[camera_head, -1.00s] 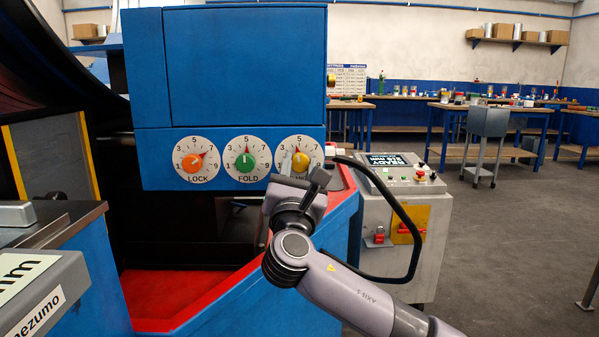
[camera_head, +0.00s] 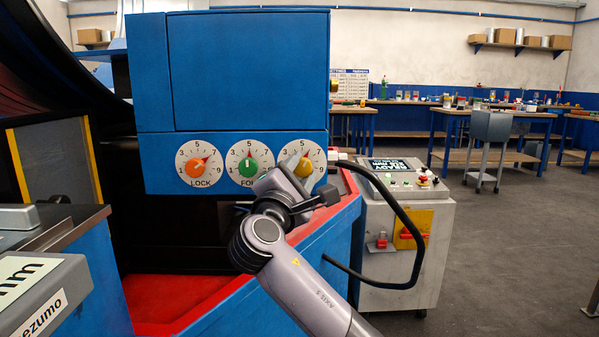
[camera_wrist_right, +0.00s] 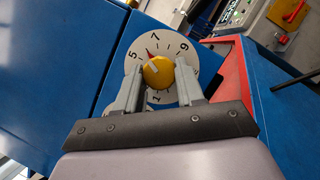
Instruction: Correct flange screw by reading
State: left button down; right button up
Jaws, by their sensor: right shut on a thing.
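The blue machine carries a row of three white dials. In the right wrist view, my right gripper (camera_wrist_right: 161,80) is shut on the yellow knob (camera_wrist_right: 158,72), one finger on each side. A red pointer there lies between 5 and 7. My right gripper (camera_head: 290,182) partly hides the FOLD label. My left gripper is out of view.
A grey control cabinet (camera_head: 400,255) with a lit screen (camera_head: 388,164) and a black cable stands right of the machine. A red-edged blue frame lies below the dials. A grey block with a label (camera_head: 42,312) is at lower left. Floor is open at right.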

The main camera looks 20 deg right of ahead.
jog(key=shift+f, duration=0.1)
dwell(0.4)
jog(key=o, duration=1)
jog(key=shift+s+a, duration=0.1)
jog(key=v, duration=0.7)
